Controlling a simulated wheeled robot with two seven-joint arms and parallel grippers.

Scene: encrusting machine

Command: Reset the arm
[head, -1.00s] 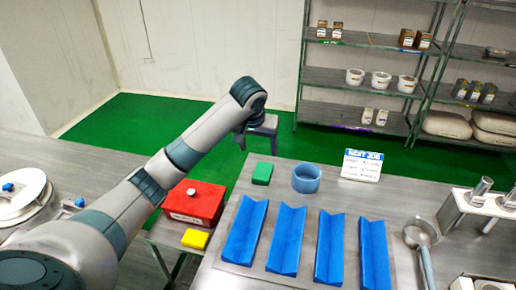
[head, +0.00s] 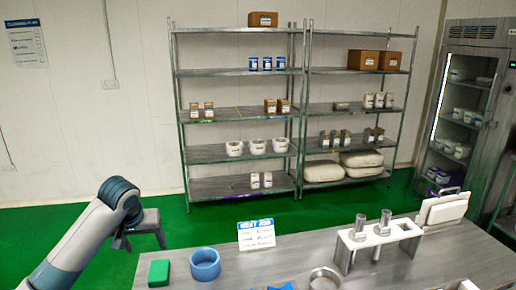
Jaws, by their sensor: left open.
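My left arm comes in from the lower left. Its gripper (head: 140,243) is open and empty, pointing down. In the picture it stands above and left of a green block (head: 159,272) and a blue ring (head: 205,264) on the steel table (head: 255,268). It appears apart from both. The green floor shows behind the gripper. My right arm and gripper are not in view.
A white sign (head: 257,235) stands on the table. Metal shelves (head: 240,155) and a glass-door fridge (head: 463,115) stand behind.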

